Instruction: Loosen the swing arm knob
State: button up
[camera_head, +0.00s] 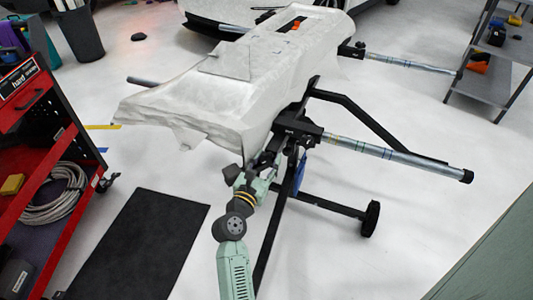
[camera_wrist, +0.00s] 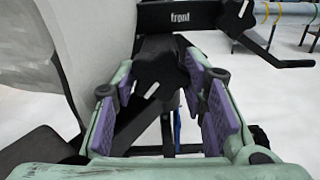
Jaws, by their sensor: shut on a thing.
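The black lobed swing arm knob (camera_wrist: 156,66) with a white mark sits in the middle of the wrist view. My gripper (camera_wrist: 160,80) has its purple-padded fingers on either side of the knob and is shut on it. In the head view my gripper (camera_head: 264,168) is at the black stand joint below the near edge of the wrapped panel (camera_head: 225,95). The knob cannot be made out there, as my wrist and the stand cover it.
A second black knob (camera_wrist: 238,14) is beside the bar marked "front" (camera_wrist: 180,18). A metal tube (camera_head: 390,155) sticks out right from the stand. A red tool cart (camera_head: 45,185) stands left, a black mat (camera_head: 140,245) lies on the floor, and grey shelves (camera_head: 490,75) stand back right.

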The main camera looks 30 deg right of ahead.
aim_at(267, 155)
jog(key=n+p, duration=0.1)
jog(key=p, duration=0.1)
jog(key=n+p, duration=0.1)
jog(key=n, duration=0.1)
jog(key=shift+r+p, duration=0.3)
jog(key=shift+p, duration=0.1)
jog(key=shift+f+n+p, duration=0.1)
jog(key=shift+n+p, duration=0.8)
jog(key=shift+f, duration=0.1)
jog(key=o, duration=1.2)
jog(key=shift+c, duration=0.2)
jog(key=shift+f, duration=0.1)
notch_tip(267, 155, up, 10)
jog(key=shift+r, duration=0.1)
